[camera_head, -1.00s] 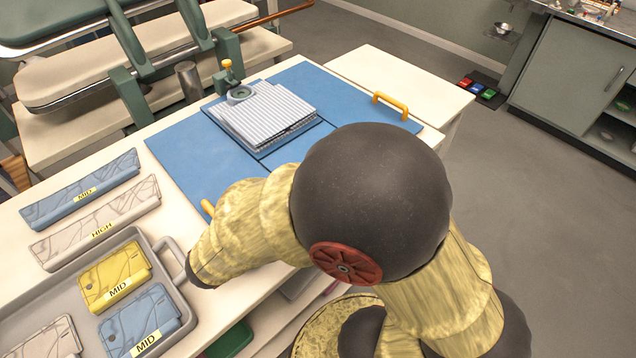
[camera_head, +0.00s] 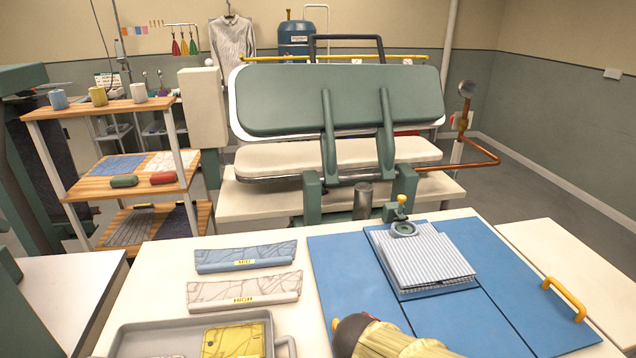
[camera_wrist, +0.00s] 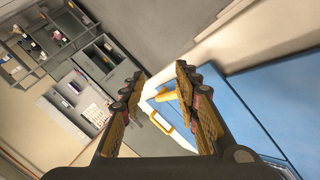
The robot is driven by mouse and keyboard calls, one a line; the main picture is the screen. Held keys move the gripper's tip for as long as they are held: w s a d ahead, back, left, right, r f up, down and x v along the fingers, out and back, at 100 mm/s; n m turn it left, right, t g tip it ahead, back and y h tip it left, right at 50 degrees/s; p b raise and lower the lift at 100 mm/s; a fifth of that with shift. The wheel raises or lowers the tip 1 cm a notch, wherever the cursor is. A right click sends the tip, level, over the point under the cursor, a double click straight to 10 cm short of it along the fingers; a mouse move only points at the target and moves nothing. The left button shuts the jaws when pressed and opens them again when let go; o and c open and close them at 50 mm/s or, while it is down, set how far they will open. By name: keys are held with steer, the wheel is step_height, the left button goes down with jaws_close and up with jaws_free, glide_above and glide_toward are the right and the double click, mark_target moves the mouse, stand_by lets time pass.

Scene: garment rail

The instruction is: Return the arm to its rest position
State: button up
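My gripper (camera_wrist: 160,78) shows in the wrist view with its two fingers apart and nothing between them. Past the fingers I see the floor, the white table edge and the blue folding board with a yellow handle (camera_wrist: 165,122). In the head view only a yellow-sleeved part of my arm (camera_head: 390,342) shows at the bottom edge, over the near side of the blue folding board (camera_head: 350,275). My gripper itself is not visible there.
A striped folded garment (camera_head: 425,260) lies on the board. MID (camera_head: 245,256) and HIGH (camera_head: 243,290) strips and a grey tray (camera_head: 135,335) with a yellow pack (camera_head: 233,341) lie left. A green press (camera_head: 340,100) stands behind; a wooden shelf (camera_head: 115,187) stands left. Grey cabinets (camera_wrist: 95,65) show in the wrist view.

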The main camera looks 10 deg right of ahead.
steer(key=w+a+r+n+t+y+p, duration=0.4)
steer(key=a+r+n+t+y, duration=0.4)
steer(key=a+r, duration=0.4)
steer(key=shift+w+a+n+y, duration=0.35)
steer(key=shift+n+y, duration=0.35)
steer(key=shift+n, duration=0.1)
steer(key=shift+c, duration=0.5)
